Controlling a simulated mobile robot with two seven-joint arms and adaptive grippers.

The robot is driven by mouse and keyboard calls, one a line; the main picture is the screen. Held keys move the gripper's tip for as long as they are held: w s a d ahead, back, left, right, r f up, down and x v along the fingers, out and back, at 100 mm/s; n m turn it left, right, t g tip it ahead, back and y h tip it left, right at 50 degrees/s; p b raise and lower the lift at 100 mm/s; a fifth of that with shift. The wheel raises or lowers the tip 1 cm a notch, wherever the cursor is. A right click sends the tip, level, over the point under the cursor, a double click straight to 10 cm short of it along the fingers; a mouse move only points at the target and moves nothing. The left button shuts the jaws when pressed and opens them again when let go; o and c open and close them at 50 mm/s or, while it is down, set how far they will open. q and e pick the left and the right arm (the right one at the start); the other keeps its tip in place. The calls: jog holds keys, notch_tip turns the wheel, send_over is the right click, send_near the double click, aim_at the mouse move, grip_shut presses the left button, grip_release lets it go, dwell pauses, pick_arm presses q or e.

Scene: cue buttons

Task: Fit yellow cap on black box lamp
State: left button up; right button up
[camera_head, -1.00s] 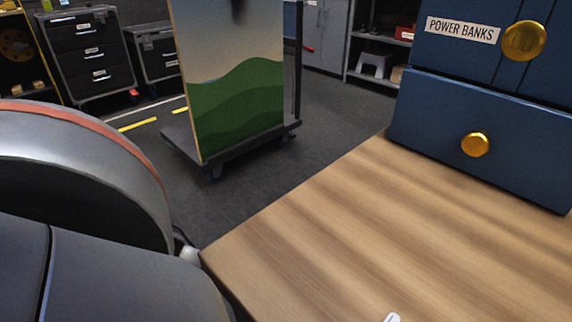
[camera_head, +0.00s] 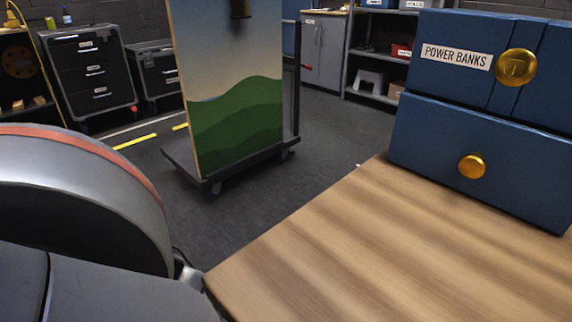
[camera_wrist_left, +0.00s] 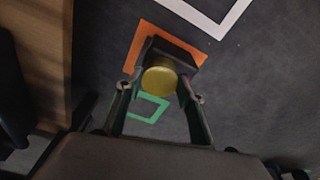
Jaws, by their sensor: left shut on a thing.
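In the left wrist view my left gripper (camera_wrist_left: 158,84) is shut on a round yellow cap (camera_wrist_left: 160,76), with one finger on each side. A black box (camera_wrist_left: 174,48) shows just past the cap, partly hidden by it. The box lies within an orange square outline (camera_wrist_left: 133,53). I cannot tell whether the cap touches the box or is apart from it. Neither gripper shows in the head view, and my right gripper is in no view.
A green outline (camera_wrist_left: 148,107) and a white outline (camera_wrist_left: 209,24) lie near the orange one. The head view shows a wooden tabletop (camera_head: 400,240), a blue drawer unit (camera_head: 425,135) with gold knobs, a painted panel (camera_head: 235,125) on a cart, and open floor (camera_head: 330,135).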

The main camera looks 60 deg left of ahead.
pick_arm(q)
jog(key=shift+f+b, duration=0.3)
jog(key=shift+f, duration=0.35)
dwell(0.6)
jog(key=o, duration=0.6)
jog(key=shift+o, duration=0.2)
